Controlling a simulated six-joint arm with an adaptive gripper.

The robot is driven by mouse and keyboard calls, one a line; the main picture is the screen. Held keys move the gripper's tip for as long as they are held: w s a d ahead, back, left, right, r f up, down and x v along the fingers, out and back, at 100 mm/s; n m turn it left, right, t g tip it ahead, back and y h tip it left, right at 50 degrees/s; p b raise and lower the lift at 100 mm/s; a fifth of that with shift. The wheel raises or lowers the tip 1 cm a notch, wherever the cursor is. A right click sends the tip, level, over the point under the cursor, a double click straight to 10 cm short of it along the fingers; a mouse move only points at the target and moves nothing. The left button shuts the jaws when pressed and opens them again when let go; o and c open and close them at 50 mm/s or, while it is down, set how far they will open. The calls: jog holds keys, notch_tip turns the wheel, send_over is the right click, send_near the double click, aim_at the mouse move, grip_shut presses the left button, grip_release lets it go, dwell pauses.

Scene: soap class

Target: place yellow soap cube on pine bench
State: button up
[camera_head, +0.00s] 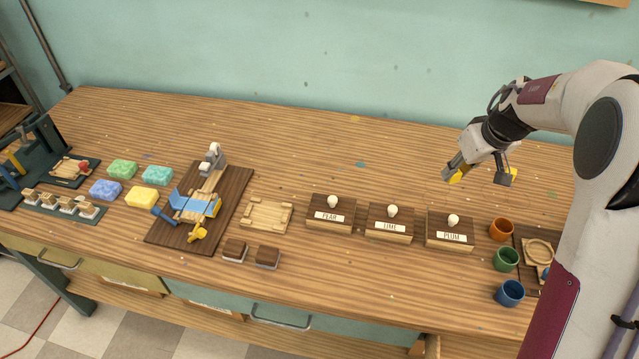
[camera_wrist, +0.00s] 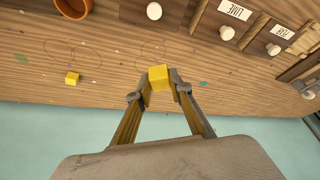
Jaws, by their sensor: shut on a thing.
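My gripper (camera_head: 456,173) is over the right part of the long striped wooden bench (camera_head: 330,160), towards the wall. In the wrist view, my gripper (camera_wrist: 160,78) is shut on a small yellow soap cube (camera_wrist: 158,77), held between its fingertips. The held cube (camera_head: 458,178) shows only partly in the head view. I cannot tell how high it is above the bench top.
Three labelled wooden blocks with white knobs (camera_head: 392,223) stand in a row before my gripper. An orange cup (camera_head: 500,230), green cup (camera_head: 506,260) and blue cup (camera_head: 510,293) stand at right. A pale slatted tray (camera_head: 266,216) lies left. The rear middle is clear.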

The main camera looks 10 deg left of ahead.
jog(key=w+a+f+n, duration=0.1)
jog(key=w+a, duration=0.2)
jog(key=w, duration=0.2)
jog(key=w+a+f+n+y, duration=0.1)
jog(key=w+a+n, duration=0.1)
jog(key=w, duration=0.4)
jog(key=shift+w+a+f+n+g, duration=0.2)
jog(key=shift+a+f+n+g, duration=0.15)
jog(key=shift+a, duration=0.3)
dwell(0.4)
jog(key=shift+f, duration=2.5)
jog(key=shift+f, duration=2.5)
jog(key=shift+f, duration=0.15)
